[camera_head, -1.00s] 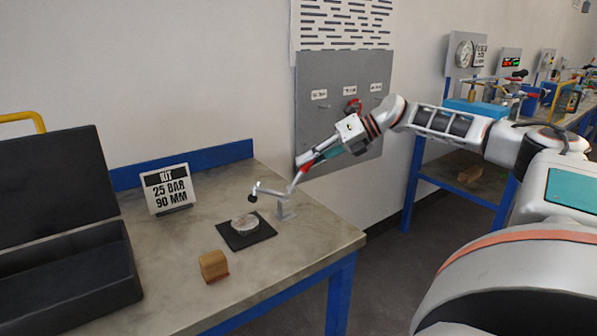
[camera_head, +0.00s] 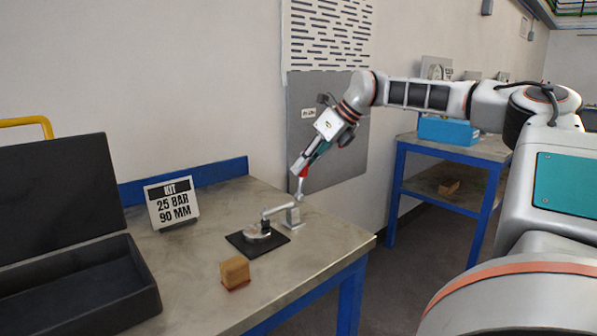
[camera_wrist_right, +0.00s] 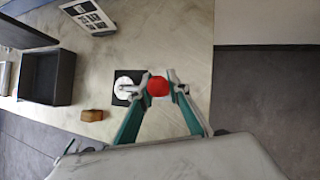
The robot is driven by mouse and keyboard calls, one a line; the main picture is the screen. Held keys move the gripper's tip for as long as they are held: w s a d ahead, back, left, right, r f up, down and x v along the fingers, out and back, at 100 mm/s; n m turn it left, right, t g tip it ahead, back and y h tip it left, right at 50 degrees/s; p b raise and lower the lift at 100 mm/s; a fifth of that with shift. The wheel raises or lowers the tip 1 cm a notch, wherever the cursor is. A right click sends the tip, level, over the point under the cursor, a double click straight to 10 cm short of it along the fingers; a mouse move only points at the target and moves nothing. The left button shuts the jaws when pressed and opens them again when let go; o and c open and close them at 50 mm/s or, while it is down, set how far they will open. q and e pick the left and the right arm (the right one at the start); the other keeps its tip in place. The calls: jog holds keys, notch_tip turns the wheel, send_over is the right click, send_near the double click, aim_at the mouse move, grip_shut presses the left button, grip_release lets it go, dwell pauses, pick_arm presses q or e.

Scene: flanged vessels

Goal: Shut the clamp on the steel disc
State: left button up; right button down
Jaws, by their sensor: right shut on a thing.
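The steel disc (camera_head: 258,236) lies on a black square pad (camera_head: 279,248) on the table. The toggle clamp (camera_head: 293,216) stands at the pad's right, and its arm reaches left with its tip over the disc. Whether the tip touches the disc is hard to tell. My right gripper (camera_head: 302,174) is shut on the clamp's red handle (camera_wrist_right: 158,86), which stands roughly upright above the clamp base. In the right wrist view the right gripper (camera_wrist_right: 160,84) has the red knob between its fingertips, and the disc (camera_wrist_right: 125,86) shows just left of them. My left gripper is not in view.
A wooden block (camera_head: 235,271) sits in front of the pad. An open black case (camera_head: 85,270) is at the left, with a sign (camera_head: 173,203) behind. A grey panel (camera_head: 335,150) is on the wall. Another blue-legged table (camera_head: 455,150) stands at the right.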

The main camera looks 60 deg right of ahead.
jog(key=shift+w+a+n+g+h, duration=0.2)
jog(key=shift+a+n+g+h, duration=0.2)
jog(key=shift+a+h, duration=0.55)
jog(key=c, duration=1.9)
grip_release()
jog(key=shift+a+r, duration=0.1)
jog(key=v, duration=1.2)
